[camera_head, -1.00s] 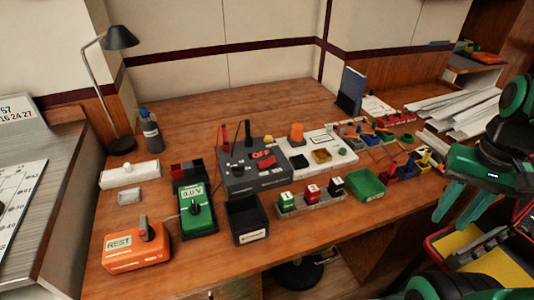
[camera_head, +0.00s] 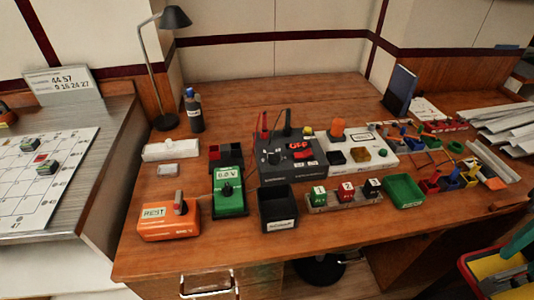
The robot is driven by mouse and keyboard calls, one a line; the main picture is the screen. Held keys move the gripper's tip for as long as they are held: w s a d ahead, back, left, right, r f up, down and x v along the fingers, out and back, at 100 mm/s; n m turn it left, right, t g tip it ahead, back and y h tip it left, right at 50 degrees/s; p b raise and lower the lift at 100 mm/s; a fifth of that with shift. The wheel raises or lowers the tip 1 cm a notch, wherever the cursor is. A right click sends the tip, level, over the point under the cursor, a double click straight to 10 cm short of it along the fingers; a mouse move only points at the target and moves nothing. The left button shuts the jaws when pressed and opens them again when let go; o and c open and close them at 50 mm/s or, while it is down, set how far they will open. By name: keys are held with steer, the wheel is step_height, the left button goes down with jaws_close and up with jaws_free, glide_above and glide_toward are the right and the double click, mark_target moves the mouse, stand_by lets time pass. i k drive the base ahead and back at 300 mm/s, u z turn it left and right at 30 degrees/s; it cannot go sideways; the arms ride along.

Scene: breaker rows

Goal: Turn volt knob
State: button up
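A dark grey power box (camera_head: 290,174) stands in the middle of the wooden bench, with a red display that seems to read OFF. It has small dark knobs (camera_head: 273,158) on its left part; their labels are too small to read. A green meter (camera_head: 229,203) to its left reads about 0.0 V and has a black dial (camera_head: 227,189) on its face. My gripper (camera_head: 518,238) shows only as a green finger piece at the right edge, far from the box and the meter. The rest of it is out of frame, so its opening is hidden.
An orange REST box (camera_head: 168,222), a black bin (camera_head: 278,211), a block rack (camera_head: 345,202) and a green tray (camera_head: 403,190) line the bench front. A lamp (camera_head: 160,70) and bottle (camera_head: 194,112) stand behind left. A metal side desk (camera_head: 95,180) is at left. The bench's back is clear.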

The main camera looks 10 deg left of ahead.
mark_target(273, 159)
steer(key=k, duration=0.6)
steer(key=u, duration=0.7)
steer(key=i, duration=1)
steer(key=z, duration=0.05)
